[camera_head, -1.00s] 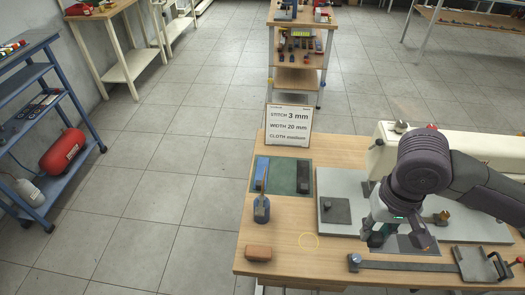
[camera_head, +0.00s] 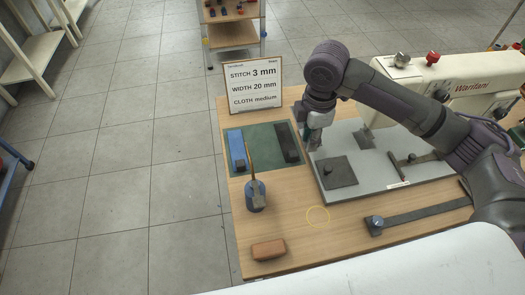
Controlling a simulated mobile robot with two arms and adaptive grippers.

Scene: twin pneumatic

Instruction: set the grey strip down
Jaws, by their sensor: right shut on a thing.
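My right gripper (camera_head: 313,146) is shut, above the right edge of the green mat (camera_head: 262,143) and the near-left edge of the grey machine plate. What it grips, taken to be the grey strip, is mostly hidden behind the fingers, and I cannot make out its shape. On the mat lie a blue strip (camera_head: 237,148) at the left and a dark strip (camera_head: 286,140) at the right, each with a small knob. The gripper is just right of the dark strip. My left gripper is not in view.
A sign card (camera_head: 253,85) stands behind the mat. The machine plate (camera_head: 335,207) carries a dark square pad (camera_head: 335,172).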

